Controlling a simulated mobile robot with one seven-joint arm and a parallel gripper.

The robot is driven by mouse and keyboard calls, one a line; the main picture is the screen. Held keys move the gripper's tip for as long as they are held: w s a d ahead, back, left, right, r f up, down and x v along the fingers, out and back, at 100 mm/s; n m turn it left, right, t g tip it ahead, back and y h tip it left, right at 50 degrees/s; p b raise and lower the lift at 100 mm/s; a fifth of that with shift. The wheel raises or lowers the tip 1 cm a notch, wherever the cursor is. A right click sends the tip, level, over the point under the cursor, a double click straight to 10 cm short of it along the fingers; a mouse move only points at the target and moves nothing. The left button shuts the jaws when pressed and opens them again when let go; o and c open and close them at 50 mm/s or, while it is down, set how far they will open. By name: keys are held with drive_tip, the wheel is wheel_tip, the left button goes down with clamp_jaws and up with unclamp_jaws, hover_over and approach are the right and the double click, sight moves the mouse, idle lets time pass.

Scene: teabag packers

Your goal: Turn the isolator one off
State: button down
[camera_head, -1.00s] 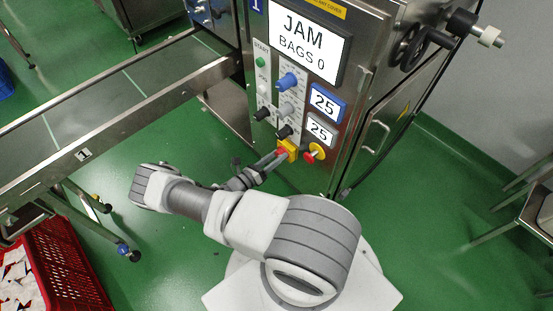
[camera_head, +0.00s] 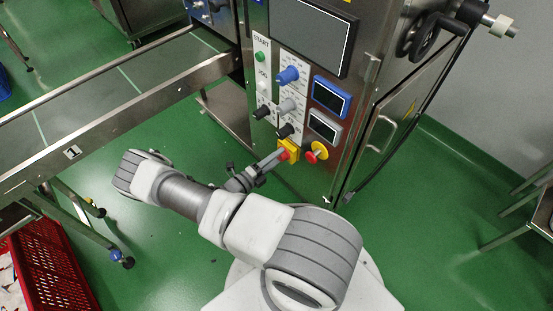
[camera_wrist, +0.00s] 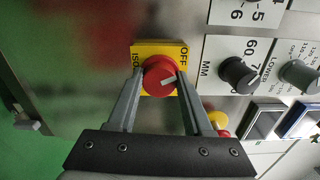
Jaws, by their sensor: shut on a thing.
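The isolator is a red rotary knob (camera_wrist: 159,76) on a yellow plate (camera_wrist: 146,50), low on the machine's front panel. "OFF" and part of "ISO" can be read on the plate in the wrist view. The knob's white pointer mark sits tilted, toward the OFF side. My gripper (camera_wrist: 157,78) has one finger on each side of the knob and is shut on it. In the head view my gripper (camera_head: 280,157) reaches the yellow plate (camera_head: 290,148) from the lower left, and the fingers partly cover the knob.
A red emergency-stop button (camera_head: 316,152) on a yellow base is just right of the isolator. Black knobs (camera_head: 284,131) lie just above it. The conveyor (camera_head: 110,100) is at left, a red crate (camera_head: 50,265) lower left. Green floor is open around my base.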

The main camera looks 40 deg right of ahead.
drive_tip(key=shift+f+n, duration=0.1)
drive_tip(key=shift+n, duration=1.8)
drive_tip(key=shift+s, duration=0.1)
drive_tip(key=shift+c, duration=1.5)
unclamp_jaws()
drive_tip(key=shift+a, duration=0.15)
drive_tip(key=s+a+p, duration=0.1)
drive_tip(key=a+p, duration=0.1)
drive_tip(key=a, duration=1.5)
drive_tip(key=shift+s+p, duration=0.15)
drive_tip(key=shift+p, duration=0.15)
